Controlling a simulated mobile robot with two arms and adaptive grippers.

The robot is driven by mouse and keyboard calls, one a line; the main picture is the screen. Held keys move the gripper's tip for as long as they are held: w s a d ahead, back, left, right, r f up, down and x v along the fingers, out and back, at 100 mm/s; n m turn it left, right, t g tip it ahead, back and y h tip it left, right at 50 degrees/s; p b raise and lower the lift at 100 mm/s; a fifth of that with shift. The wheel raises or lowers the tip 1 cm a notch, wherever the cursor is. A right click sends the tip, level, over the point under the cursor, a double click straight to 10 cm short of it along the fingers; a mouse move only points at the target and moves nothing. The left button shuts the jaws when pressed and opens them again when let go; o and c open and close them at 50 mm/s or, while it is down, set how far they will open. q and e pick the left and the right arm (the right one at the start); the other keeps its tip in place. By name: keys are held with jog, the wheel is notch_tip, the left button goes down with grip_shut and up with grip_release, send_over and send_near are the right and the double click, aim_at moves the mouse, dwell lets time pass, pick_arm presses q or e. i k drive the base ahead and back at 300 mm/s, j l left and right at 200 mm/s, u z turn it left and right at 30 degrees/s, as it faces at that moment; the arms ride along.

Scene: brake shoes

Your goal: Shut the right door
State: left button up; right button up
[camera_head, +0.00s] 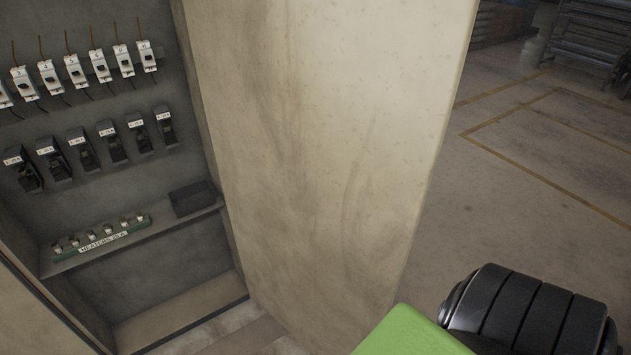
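The right door (330,140) is a large beige, stained panel in the middle of the head view. It stands open, swung out from the right side of a grey cabinet (110,285). The inside of the cabinet shows on the left. Neither of my grippers is in view. A green and black part, probably of my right arm, shows at the bottom right. It overlaps the door's lower right corner in the picture; I cannot tell whether it touches the door.
The cabinet holds rows of white breakers (74,70), black switches (80,150) and a shelf (130,240) with a labelled green strip (100,235) and a dark box (193,199). Right of the door is open floor (560,130) with yellow lines. A metal rack (590,35) stands far back.

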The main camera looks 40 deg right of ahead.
aim_at(327, 120)
jog(key=k+l+u, duration=0.1)
jog(key=l, duration=0.3)
jog(key=k+l+u, duration=0.1)
jog(key=k+l, duration=0.15)
jog(key=l, duration=0.15)
jog(key=k+l+u, duration=0.1)
jog(key=l, duration=0.25)
jog(key=k+l+u, duration=0.1)
jog(key=k+l, duration=0.25)
jog(key=i+l+u, duration=0.15)
jog(key=l, duration=0.65)
jog(key=l+u, duration=0.1)
jog(key=l, duration=0.7)
jog(key=i, duration=0.05)
